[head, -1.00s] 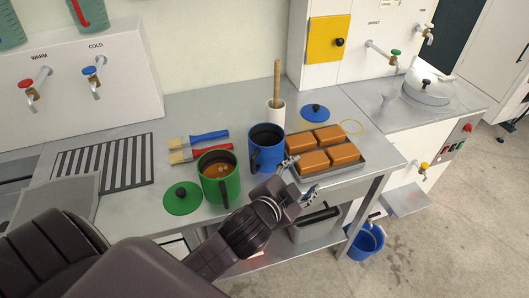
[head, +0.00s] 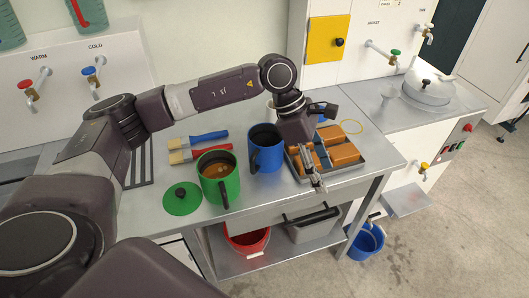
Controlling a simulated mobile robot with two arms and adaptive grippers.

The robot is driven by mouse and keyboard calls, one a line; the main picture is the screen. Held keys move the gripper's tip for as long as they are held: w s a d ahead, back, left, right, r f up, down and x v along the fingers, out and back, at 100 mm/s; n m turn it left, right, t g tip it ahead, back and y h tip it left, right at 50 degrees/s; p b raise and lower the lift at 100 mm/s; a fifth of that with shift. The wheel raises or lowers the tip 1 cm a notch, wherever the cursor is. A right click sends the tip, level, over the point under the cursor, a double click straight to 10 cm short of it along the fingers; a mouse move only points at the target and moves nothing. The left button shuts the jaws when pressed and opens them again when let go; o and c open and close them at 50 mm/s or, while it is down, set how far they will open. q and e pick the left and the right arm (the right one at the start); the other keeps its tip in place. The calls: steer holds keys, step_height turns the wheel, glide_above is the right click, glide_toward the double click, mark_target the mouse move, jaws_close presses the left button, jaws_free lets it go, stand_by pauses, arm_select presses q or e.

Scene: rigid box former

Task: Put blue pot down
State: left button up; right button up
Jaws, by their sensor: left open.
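The blue pot (head: 266,153) stands upright on the steel worktop, its dark handle facing the front left. Its top is open and dark inside. My left gripper (head: 315,177) is to the right of the pot, apart from it, pointing down over the front part of the tray of orange-brown blocks. It is open, and I see nothing held in it. My left arm arches over the back of the worktop, behind the pot. My right gripper is not in view.
A green pot (head: 219,185) with orange-brown contents stands left of the blue pot, near a green lid (head: 182,198). Two brushes (head: 205,136) lie behind. The block tray (head: 357,168) is to the right. A blue bucket (head: 365,243) stands on the floor.

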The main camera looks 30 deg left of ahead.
mark_target(257, 153)
arm_select(q)
steer(key=a+r+y, duration=0.2)
steer(key=a+y, duration=0.4)
steer(key=a, duration=1.2)
steer(key=shift+n, duration=0.4)
steer(key=f, duration=0.2)
steer(key=f+p, duration=0.2)
steer(key=f, duration=0.1)
steer(key=shift+w+a+f, duration=0.3)
steer(key=shift+w+a, duration=0.05)
steer(key=f+p, duration=0.2)
steer(key=f, duration=0.3)
steer(key=shift+s+a+f+p, duration=0.2)
steer(key=shift+s+a+p, duration=0.05)
steer(key=shift+a+p, duration=0.15)
steer(key=shift+f, duration=0.25)
jaws_close()
steer(key=shift+r, duration=0.15)
